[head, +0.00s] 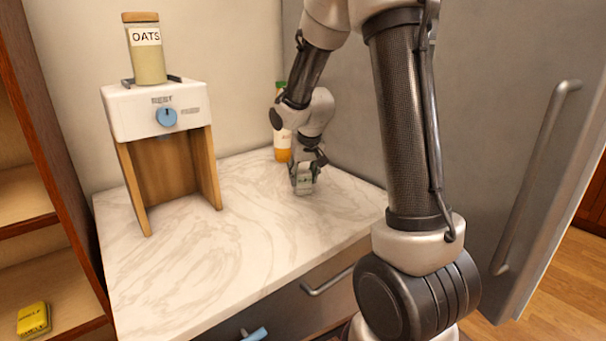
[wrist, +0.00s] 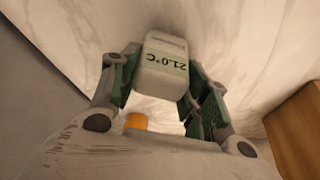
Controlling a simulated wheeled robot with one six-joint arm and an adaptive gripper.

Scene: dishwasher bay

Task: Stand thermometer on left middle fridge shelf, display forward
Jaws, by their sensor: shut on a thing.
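The thermometer (wrist: 166,62) is a small pale rounded block with a green display that reads 21.0°C. In the wrist view my gripper (wrist: 160,80) is shut on it, with a green-padded finger on each side. The display appears upside down there. In the head view my gripper (head: 304,176) points down over the marble counter, with the thermometer (head: 304,186) low between its fingers. I cannot tell if the thermometer touches the counter. The grey fridge door (head: 540,130) with a long bar handle is at the right. The inside of the fridge and its shelves are not in view.
A bottle with orange contents (head: 282,150) stands behind my gripper. A white dispenser (head: 160,105) on wooden legs, topped by an oats jar (head: 146,55), stands left on the counter (head: 230,260). A yellow box (head: 33,319) lies on the wooden shelf at lower left.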

